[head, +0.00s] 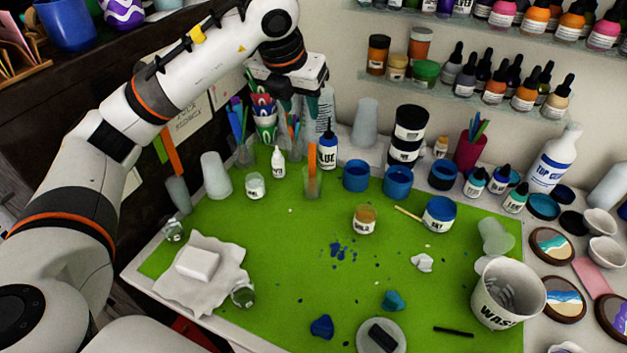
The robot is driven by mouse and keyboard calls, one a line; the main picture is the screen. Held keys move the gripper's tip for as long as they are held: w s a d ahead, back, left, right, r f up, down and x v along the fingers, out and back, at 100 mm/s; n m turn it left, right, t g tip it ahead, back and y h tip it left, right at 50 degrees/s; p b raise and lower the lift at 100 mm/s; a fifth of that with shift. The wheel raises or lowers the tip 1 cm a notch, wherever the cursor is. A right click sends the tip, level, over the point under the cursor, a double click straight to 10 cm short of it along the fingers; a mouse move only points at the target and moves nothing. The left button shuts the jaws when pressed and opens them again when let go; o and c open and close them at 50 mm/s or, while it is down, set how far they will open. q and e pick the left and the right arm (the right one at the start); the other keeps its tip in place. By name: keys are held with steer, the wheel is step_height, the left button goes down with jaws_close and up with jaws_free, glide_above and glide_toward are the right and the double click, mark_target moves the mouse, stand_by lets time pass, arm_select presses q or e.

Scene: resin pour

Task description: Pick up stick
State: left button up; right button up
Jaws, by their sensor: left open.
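My left gripper (299,105) is open and points down at the back of the green mat, in front of the wall. Nothing shows between its fingers. Below it, a clear cup (313,184) stands on the mat with an orange stick (311,160) upright in it. Coloured sticks (294,132) show behind, close under the fingertips; I cannot tell the exact gap. More sticks (237,122) stand in a cup at the left. A pale wooden stick (407,213) leans at the blue jar (439,214). My right gripper is not in view.
A blue bottle (328,150) stands close to the right of the clear cup. A small white bottle (278,161) is to its left. Blue lids or cups (356,175) line the back. A waste bucket (506,293) stands at the right. The green mat (290,250) has free room in the middle.

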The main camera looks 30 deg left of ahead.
mark_target(312, 144)
arm_select(q)
steer(key=x, duration=0.8)
steer(key=shift+s+f+p, duration=0.15)
steer(key=shift+f+p, duration=0.05)
steer(key=shift+p, duration=0.2)
steer(key=p+x, duration=0.2)
steer(key=x, duration=0.3)
steer(key=shift+s+d, duration=0.1)
steer(key=shift+f, duration=0.2)
jaws_close()
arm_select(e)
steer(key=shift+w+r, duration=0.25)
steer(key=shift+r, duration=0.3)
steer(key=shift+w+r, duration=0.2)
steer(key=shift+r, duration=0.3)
